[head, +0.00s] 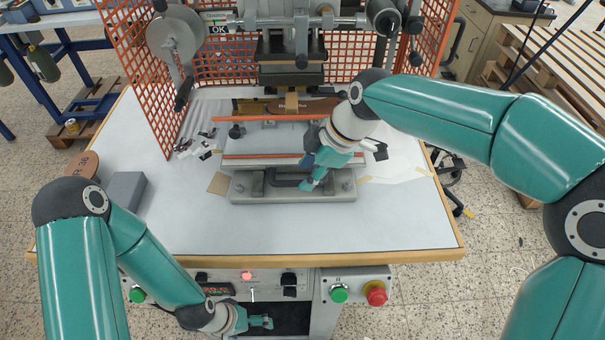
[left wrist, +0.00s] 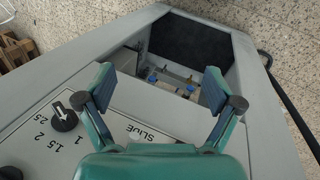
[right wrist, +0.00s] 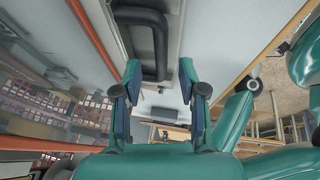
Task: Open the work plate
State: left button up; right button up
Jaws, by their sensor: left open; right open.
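The work plate (head: 240,187) is a grey metal slide at the front of the stamping press, with a dark bar handle (head: 284,183) along its front. My right gripper (head: 308,172) is over the right part of this handle and hides some of it. In the right wrist view, the black handle (right wrist: 163,48) lies ahead of my right gripper's (right wrist: 160,76) open, empty fingers. I cannot tell whether they touch it. My left gripper (head: 264,322) is low in front of the table. In the left wrist view, my left gripper (left wrist: 158,80) is open and empty, facing a dark opening (left wrist: 190,48).
The orange mesh guard (head: 140,60) surrounds the press. A grey block (head: 126,190) and a brown round piece (head: 82,165) lie at the table's left. A green button (head: 339,294) and a red button (head: 376,293) sit below the front edge. The table's front left is clear.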

jog(key=shift+x, duration=1.45)
grip_shut()
